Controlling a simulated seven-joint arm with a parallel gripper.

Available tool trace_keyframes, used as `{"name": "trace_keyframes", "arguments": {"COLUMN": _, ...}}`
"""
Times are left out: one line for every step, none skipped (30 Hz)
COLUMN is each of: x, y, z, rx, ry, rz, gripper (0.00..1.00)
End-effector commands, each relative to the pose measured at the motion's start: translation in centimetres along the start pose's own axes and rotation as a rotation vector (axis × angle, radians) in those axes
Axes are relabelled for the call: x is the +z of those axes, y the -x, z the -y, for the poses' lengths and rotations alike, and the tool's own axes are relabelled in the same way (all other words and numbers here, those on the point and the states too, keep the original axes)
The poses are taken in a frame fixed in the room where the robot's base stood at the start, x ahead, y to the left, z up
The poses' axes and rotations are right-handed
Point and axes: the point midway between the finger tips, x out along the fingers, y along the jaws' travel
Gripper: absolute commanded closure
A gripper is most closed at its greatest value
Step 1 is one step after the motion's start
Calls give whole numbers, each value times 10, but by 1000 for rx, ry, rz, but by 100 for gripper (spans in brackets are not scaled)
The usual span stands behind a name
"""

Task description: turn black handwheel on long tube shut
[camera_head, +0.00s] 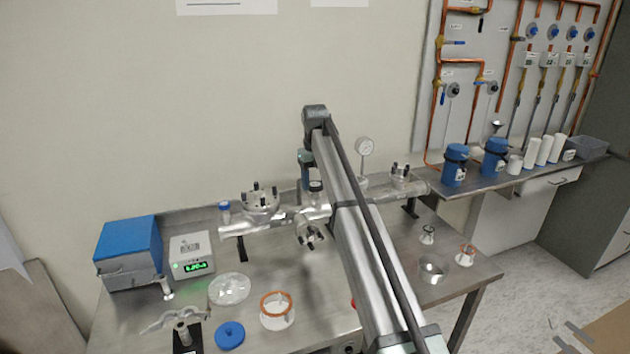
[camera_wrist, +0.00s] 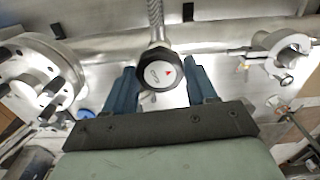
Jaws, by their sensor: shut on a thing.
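The black handwheel (camera_wrist: 160,70) is at the upper middle of the wrist view. In the head view the handwheel (camera_head: 316,185) shows as a small dark cap just below my gripper (camera_head: 307,182), partly beside my arm. The long silver tube (camera_head: 285,219) runs across the back of the bench, and my arm hides part of it. How far the handwheel is turned cannot be told.
Flanged ports with dark bolts (camera_head: 262,201) and (camera_head: 400,175) stand on the tube beside my arm. A round gauge (camera_head: 365,147) rises behind it. A blue-topped box (camera_head: 129,250), a display unit (camera_head: 191,255) and loose rings occupy the bench's left.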

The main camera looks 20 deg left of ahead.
Motion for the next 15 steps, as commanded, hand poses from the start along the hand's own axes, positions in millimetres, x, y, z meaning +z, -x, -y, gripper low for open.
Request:
{"name": "trace_keyframes", "arguments": {"x": 0, "y": 0, "z": 0, "rx": -1, "ry": -6, "rz": 0, "gripper": 74}}
{"name": "trace_keyframes", "arguments": {"x": 0, "y": 0, "z": 0, "rx": -1, "ry": -8, "rz": 0, "gripper": 74}}
{"name": "trace_keyframes", "arguments": {"x": 0, "y": 0, "z": 0, "rx": -1, "ry": -10, "rz": 0, "gripper": 74}}
{"name": "trace_keyframes", "arguments": {"x": 0, "y": 0, "z": 0, "rx": -1, "ry": -11, "rz": 0, "gripper": 74}}
{"name": "trace_keyframes", "arguments": {"x": 0, "y": 0, "z": 0, "rx": -1, "ry": -11, "rz": 0, "gripper": 74}}
{"name": "trace_keyframes", "arguments": {"x": 0, "y": 0, "z": 0, "rx": -1, "ry": -11, "rz": 0, "gripper": 74}}
{"name": "trace_keyframes", "arguments": {"x": 0, "y": 0, "z": 0, "rx": -1, "ry": -11, "rz": 0, "gripper": 74}}
{"name": "trace_keyframes", "arguments": {"x": 0, "y": 0, "z": 0, "rx": -1, "ry": -11, "rz": 0, "gripper": 74}}
{"name": "trace_keyframes", "arguments": {"x": 0, "y": 0, "z": 0, "rx": -1, "ry": -11, "rz": 0, "gripper": 74}}
{"name": "trace_keyframes", "arguments": {"x": 0, "y": 0, "z": 0, "rx": -1, "ry": -10, "rz": 0, "gripper": 74}}
{"name": "trace_keyframes", "arguments": {"x": 0, "y": 0, "z": 0, "rx": -1, "ry": -10, "rz": 0, "gripper": 74}}
{"name": "trace_keyframes", "arguments": {"x": 0, "y": 0, "z": 0, "rx": -1, "ry": -10, "rz": 0, "gripper": 74}}
{"name": "trace_keyframes", "arguments": {"x": 0, "y": 0, "z": 0, "rx": -1, "ry": -10, "rz": 0, "gripper": 74}}
{"name": "trace_keyframes", "arguments": {"x": 0, "y": 0, "z": 0, "rx": -1, "ry": -10, "rz": 0, "gripper": 42}}
{"name": "trace_keyframes", "arguments": {"x": 0, "y": 0, "z": 0, "rx": -1, "ry": -10, "rz": 0, "gripper": 38}}
